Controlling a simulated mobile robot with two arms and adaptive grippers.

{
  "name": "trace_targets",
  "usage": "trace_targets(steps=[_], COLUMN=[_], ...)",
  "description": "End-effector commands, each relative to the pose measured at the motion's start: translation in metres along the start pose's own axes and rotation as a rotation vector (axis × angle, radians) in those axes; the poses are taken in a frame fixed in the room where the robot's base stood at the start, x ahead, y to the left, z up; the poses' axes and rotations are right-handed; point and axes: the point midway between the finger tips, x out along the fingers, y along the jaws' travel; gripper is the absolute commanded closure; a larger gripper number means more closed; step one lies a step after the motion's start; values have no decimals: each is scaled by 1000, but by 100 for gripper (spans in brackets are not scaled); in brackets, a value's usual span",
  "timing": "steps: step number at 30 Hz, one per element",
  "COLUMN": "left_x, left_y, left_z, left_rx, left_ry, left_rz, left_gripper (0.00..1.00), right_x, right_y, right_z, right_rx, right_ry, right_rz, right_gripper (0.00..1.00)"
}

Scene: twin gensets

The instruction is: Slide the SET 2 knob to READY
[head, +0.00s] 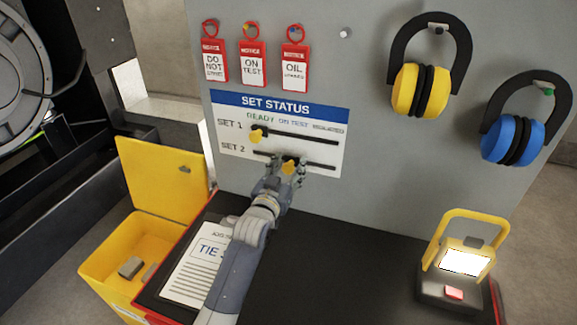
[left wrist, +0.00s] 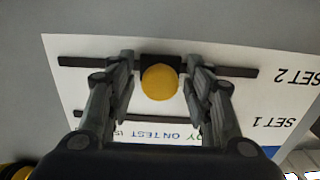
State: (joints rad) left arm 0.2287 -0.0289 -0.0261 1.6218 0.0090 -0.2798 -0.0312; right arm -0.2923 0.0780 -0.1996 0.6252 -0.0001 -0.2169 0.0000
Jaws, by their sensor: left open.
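My left gripper (head: 284,172) is at the board and partly hides the knob. In the left wrist view its open fingers (left wrist: 161,70) stand either side of the knob; firm contact cannot be told. The yellow SET 1 knob (head: 258,134) is at its slot's left end, below READY.
Red-and-white tags (head: 253,64) hang above the board. Yellow (head: 407,90) and blue (head: 498,140) earmuffs hang at right. A lit lamp (head: 465,262) stands on the dark bench top (head: 350,260), a paper sheet (head: 190,270) lies there, and an open yellow box (head: 105,268) is at left.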

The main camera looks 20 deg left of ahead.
Motion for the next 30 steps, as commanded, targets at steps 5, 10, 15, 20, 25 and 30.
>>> trace_targets(steps=[5,10,15,20,25,30], left_x=[0,0,0,0,0,0], left_y=[0,0,0,-14,-47,-77], left_z=[0,0,0,1,1,2], left_rx=[0,0,0,4,8,7], left_ry=[0,0,-1,-1,-1,-2], left_rz=[0,0,0,-2,-3,-2], left_gripper=[53,80,100,100,100,100], right_x=[0,0,0,-1,-2,0], right_y=[-3,-4,-3,-3,0,3], right_z=[6,13,14,13,13,12], right_rx=[0,0,0,0,-2,-3], right_ry=[-11,-21,-22,-21,-20,-18], right_rz=[-3,-4,-4,-4,0,3], right_gripper=[60,60,60,60,60,60])
